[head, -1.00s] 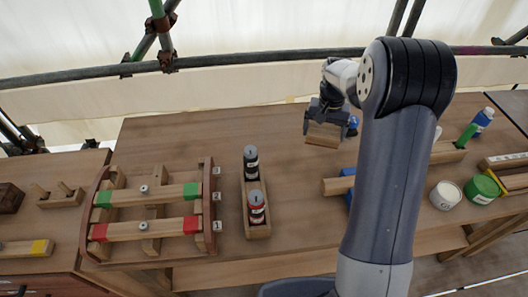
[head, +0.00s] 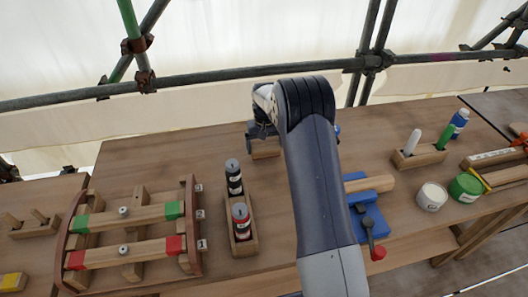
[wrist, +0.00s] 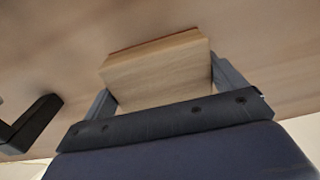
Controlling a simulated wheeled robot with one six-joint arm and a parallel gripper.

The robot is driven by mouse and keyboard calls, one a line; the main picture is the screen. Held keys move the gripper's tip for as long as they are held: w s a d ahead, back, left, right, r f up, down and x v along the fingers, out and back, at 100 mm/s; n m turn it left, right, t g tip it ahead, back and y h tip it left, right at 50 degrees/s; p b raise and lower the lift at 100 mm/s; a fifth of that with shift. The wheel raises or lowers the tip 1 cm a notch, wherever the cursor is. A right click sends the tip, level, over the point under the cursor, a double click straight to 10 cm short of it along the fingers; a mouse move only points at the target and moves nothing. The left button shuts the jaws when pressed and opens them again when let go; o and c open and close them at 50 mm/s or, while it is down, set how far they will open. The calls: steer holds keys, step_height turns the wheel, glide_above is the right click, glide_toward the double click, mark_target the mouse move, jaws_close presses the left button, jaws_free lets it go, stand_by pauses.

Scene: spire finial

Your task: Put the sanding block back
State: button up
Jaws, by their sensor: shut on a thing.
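The sanding block (wrist: 158,72) is a pale wooden block with a thin reddish-brown layer along its far edge. My gripper (wrist: 160,85) is shut on it, one finger on each side, in the wrist view. In the head view the block (head: 266,150) shows partly, below my gripper (head: 262,138), over the back middle of the workbench (head: 180,150). My arm covers part of that area. I cannot tell whether the block touches the bench top.
A wooden holder (head: 246,246) with two bottles stands left of my arm. A slatted wooden frame (head: 135,215) with green and red bars lies farther left. A blue vise (head: 370,222) holding wood, and several tubs and tubes, are at right. The back-left bench top is clear.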

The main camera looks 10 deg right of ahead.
mark_target(265, 152)
steer(key=shift+f, duration=1.95)
steer(key=o, duration=0.7)
steer(key=shift+r, duration=0.15)
step_height(265, 152, up, 12)
steer(key=shift+r+b, duration=0.1)
steer(key=shift+b, duration=0.4)
